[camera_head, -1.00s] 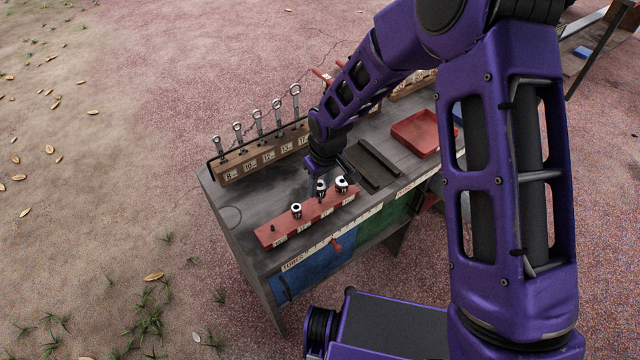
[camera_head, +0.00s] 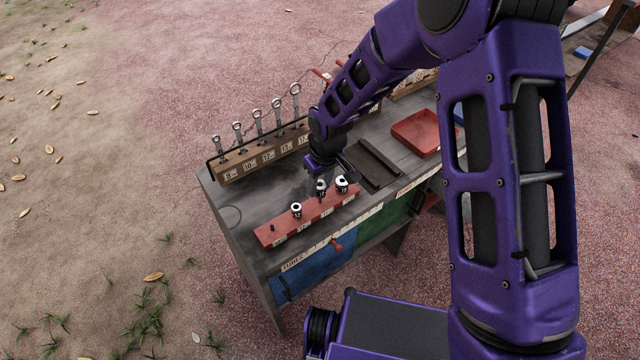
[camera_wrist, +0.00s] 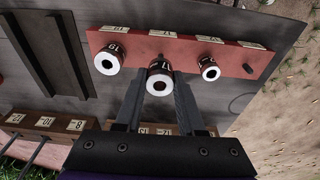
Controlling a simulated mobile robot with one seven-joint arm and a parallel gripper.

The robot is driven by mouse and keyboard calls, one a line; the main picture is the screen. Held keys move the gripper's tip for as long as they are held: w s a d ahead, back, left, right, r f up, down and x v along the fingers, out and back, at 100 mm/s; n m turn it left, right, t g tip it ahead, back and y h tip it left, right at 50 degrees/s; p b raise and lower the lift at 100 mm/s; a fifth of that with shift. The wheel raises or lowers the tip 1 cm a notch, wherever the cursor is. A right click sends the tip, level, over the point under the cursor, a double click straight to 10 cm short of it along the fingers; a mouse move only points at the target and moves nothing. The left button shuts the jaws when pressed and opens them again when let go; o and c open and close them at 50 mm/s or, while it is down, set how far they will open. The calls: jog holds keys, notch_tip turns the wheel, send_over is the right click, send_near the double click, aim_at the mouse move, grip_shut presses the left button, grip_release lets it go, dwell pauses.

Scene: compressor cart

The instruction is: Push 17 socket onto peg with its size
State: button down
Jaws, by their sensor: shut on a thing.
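The 17 socket (camera_wrist: 160,78), a chrome cylinder with a dark red band marked 17, is between the fingers of my gripper (camera_wrist: 158,98) in the wrist view. My gripper (camera_head: 320,184) is shut on it at the red peg strip (camera_head: 263,236). The socket (camera_head: 321,188) is upright, in line with the strip's peg row, between two other sockets.
On the strip stand a larger socket (camera_wrist: 108,63) marked 19 and a smaller socket (camera_wrist: 209,70); one peg (camera_head: 272,228) is bare. A wrench rack (camera_head: 262,158), a dark slotted block (camera_head: 372,163) and a red tray (camera_head: 418,132) share the cart top.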

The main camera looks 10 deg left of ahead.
aim_at(320, 193)
jog(key=shift+f+b, duration=1.55)
jog(key=shift+f, duration=0.15)
dwell(0.4)
jog(key=shift+c, duration=2.2)
grip_release()
notch_tip(320, 193, up, 17)
jog(key=s+d+p, duration=0.1)
jog(key=d+p, duration=0.1)
jog(key=p, duration=0.1)
jog(key=shift+s+r, duration=0.2)
jog(key=shift+s, duration=0.2)
